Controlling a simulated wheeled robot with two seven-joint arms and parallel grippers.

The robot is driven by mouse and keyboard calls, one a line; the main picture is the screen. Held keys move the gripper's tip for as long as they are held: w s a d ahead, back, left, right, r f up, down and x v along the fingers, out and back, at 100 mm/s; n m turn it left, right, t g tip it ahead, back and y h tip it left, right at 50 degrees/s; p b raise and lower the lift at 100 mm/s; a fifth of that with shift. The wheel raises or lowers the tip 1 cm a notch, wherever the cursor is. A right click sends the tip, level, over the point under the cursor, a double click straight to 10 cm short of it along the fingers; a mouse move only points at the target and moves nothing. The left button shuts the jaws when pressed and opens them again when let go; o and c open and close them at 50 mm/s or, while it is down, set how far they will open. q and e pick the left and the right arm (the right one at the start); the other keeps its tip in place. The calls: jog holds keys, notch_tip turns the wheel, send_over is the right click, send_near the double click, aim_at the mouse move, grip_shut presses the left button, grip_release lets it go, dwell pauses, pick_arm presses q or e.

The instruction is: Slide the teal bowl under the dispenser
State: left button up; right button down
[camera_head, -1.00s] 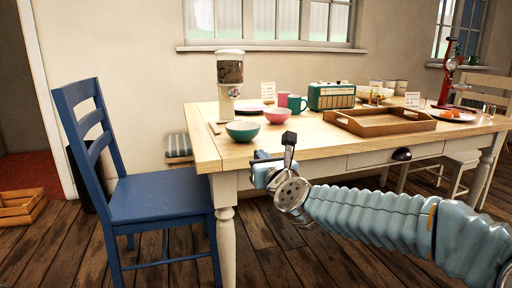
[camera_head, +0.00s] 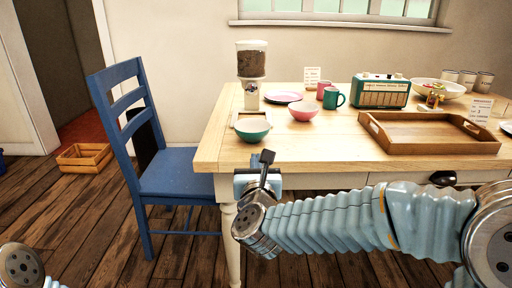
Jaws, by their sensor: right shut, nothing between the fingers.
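The teal bowl (camera_head: 253,129) sits upright on the table near its left end, at the front of the dispenser's light base tray. The dispenser (camera_head: 251,62), a white stand with a clear hopper of brown contents, stands behind the bowl. My right gripper (camera_head: 266,158) is shut and empty. It points up at the table's front edge, just in front of the bowl and apart from it in the picture. At the bottom left a part of my left arm (camera_head: 22,266) shows; its gripper fingers are not visible.
A wooden tray (camera_head: 428,147) fills the table's right front. A blue chair (camera_head: 178,172) stands at the left. Bare tabletop lies between bowl and tray.

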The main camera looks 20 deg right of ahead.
jog(key=p, duration=0.3)
send_near(255, 134)
jog(key=x, duration=0.5)
jog(key=shift+w+r, duration=0.1)
jog(key=shift+r, duration=0.1)
jog(key=shift+x, duration=0.75)
pick_arm(q)
jog(key=r, duration=0.3)
jog(key=shift+s+d+r, duration=0.1)
jog(key=shift+d+r, duration=0.1)
jog(key=shift+d, duration=0.15)
pick_arm(e)
jog(key=shift+f, duration=0.15)
pick_arm(q)
jog(key=shift+f, duration=0.1)
pick_arm(e)
jog(key=shift+w, duration=0.1)
